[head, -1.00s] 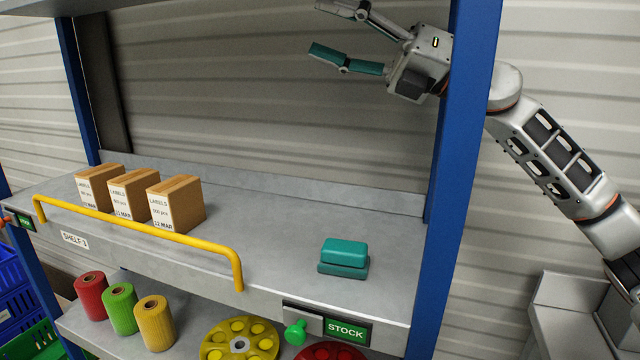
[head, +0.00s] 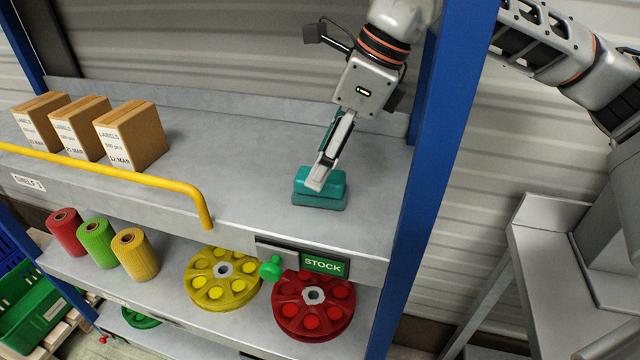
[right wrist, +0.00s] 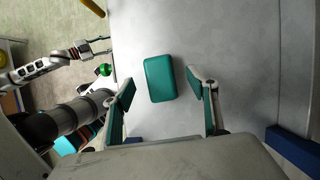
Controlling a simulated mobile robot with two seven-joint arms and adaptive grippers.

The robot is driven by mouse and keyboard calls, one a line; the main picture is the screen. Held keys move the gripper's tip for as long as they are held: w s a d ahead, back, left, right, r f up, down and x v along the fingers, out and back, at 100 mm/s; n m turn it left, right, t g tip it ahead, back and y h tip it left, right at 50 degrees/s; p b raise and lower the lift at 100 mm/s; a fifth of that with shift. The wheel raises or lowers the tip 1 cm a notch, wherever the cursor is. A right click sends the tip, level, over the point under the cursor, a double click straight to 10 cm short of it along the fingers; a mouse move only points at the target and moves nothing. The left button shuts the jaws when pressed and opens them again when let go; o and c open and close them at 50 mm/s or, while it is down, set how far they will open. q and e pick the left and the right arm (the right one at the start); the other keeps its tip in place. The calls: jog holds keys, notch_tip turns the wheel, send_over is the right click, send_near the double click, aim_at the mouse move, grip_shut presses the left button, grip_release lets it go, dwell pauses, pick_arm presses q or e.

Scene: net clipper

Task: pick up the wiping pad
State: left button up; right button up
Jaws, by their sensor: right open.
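The wiping pad (head: 334,192) is a teal block on a slightly wider teal base, lying on the grey upper shelf near its right end. In the right wrist view the pad (right wrist: 160,78) lies between the fingertips and slightly beyond them. My right gripper (head: 321,172) points down over the pad; it is open, with teal finger pads on either side. Its near finger overlaps the pad in the head view, so contact cannot be told there. My left gripper (right wrist: 96,47) shows small at the upper left of the right wrist view, away from the pad; its jaws are unclear.
The blue post (head: 432,160) stands close right of my right gripper. Several label boxes (head: 135,135) stand left on the shelf, behind the yellow rail (head: 150,178). A green knob (head: 271,268) sits at the shelf's front. Shelf surface between boxes and pad is clear.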

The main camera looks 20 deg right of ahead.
jog(key=x, duration=0.5)
jog(key=shift+a+f+p, duration=0.15)
jog(key=shift+p, duration=0.25)
jog(key=c, duration=1.2)
